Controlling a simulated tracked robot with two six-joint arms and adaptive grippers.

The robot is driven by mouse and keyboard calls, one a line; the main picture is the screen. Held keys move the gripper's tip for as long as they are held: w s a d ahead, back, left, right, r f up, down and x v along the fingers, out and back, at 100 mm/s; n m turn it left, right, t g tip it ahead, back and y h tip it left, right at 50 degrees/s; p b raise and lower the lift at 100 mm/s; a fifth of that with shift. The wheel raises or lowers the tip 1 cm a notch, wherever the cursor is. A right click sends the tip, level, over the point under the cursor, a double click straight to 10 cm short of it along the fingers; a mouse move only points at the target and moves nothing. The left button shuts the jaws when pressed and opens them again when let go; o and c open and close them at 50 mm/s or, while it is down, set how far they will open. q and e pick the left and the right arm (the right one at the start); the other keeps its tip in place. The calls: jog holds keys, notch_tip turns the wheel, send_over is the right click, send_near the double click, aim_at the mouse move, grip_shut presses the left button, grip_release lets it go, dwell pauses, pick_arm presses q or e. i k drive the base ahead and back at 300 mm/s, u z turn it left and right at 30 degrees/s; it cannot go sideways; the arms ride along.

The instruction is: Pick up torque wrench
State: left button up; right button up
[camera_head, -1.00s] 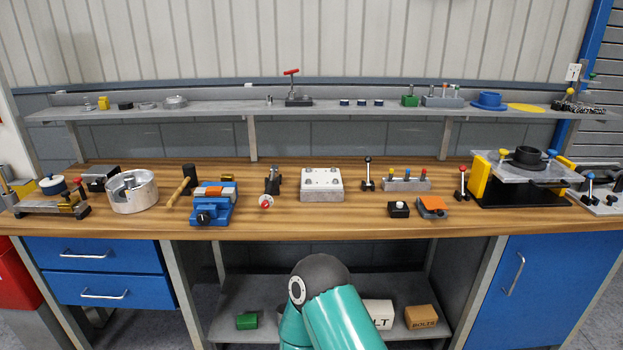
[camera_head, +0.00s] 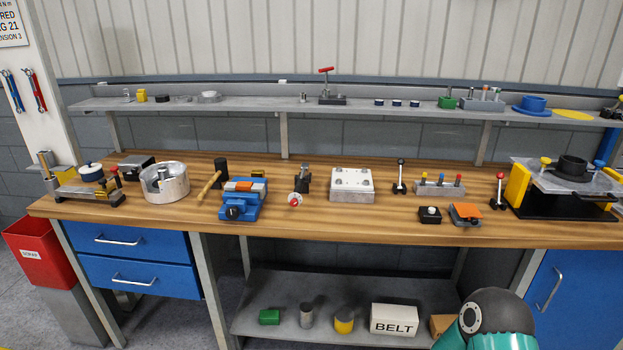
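I cannot pick out a torque wrench for certain. Two long tools hang on the white wall panel at the far left: a blue-handled tool (camera_head: 13,91) and a red-handled tool (camera_head: 35,91). They are small, and I cannot tell whether either is the torque wrench. Neither of my grippers is in view. Only a teal and dark grey link of one of my arms shows at the bottom right, in front of the lower shelf.
A wooden workbench (camera_head: 330,228) spans the view, holding a blue vise (camera_head: 240,200), a mallet (camera_head: 212,180), a metal pot (camera_head: 165,182) and a press fixture (camera_head: 563,190). A grey shelf (camera_head: 250,107) runs above. A red bin (camera_head: 40,250) stands at the left end.

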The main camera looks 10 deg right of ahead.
aim_at(305, 167)
jog(key=z, duration=0.1)
jog(key=i, duration=1)
jog(key=u, duration=0.1)
